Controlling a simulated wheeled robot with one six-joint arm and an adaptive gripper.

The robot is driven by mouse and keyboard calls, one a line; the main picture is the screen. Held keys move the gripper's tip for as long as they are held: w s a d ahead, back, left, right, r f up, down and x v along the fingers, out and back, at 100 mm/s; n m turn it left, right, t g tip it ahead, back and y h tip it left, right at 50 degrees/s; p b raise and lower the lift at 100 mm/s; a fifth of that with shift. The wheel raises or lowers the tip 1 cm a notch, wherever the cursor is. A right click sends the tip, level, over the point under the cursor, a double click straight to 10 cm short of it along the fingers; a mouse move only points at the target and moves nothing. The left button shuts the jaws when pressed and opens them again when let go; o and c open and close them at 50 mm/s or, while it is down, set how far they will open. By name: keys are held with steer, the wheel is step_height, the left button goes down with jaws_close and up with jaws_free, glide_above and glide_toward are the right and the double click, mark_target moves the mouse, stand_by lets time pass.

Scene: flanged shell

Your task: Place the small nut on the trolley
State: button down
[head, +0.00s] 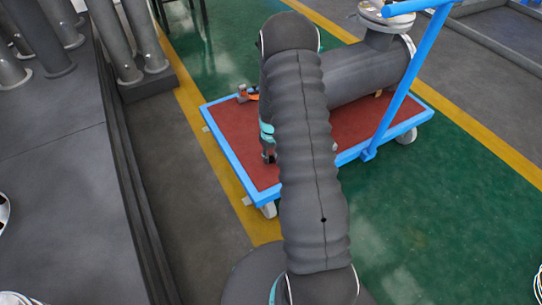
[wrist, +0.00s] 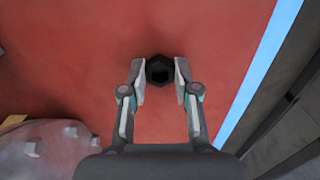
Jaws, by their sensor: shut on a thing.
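The small nut (wrist: 159,70) is a dark hexagonal ring with a hole through it, seen in the wrist view between the fingertips of my gripper (wrist: 160,82). The fingers are closed on its left and right sides. The trolley (head: 238,150) has a red deck with a light blue rim and a blue handle. Its red deck (wrist: 80,60) fills most of the wrist view, under the nut. I cannot tell whether the nut touches the deck or hangs above it. In the head view my arm covers the middle of the trolley, and the nut is not discernible there.
A large grey flanged pipe (head: 365,75) stands on the trolley's right part. A grey bolted piece (wrist: 45,150) shows at lower left in the wrist view. A small orange and grey object (head: 246,94) lies at the deck's far left. The deck's near left is clear.

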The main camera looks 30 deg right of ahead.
steer(key=shift+f, duration=0.15)
steer(key=c, duration=0.9)
jaws_free()
steer(key=shift+o, duration=0.2)
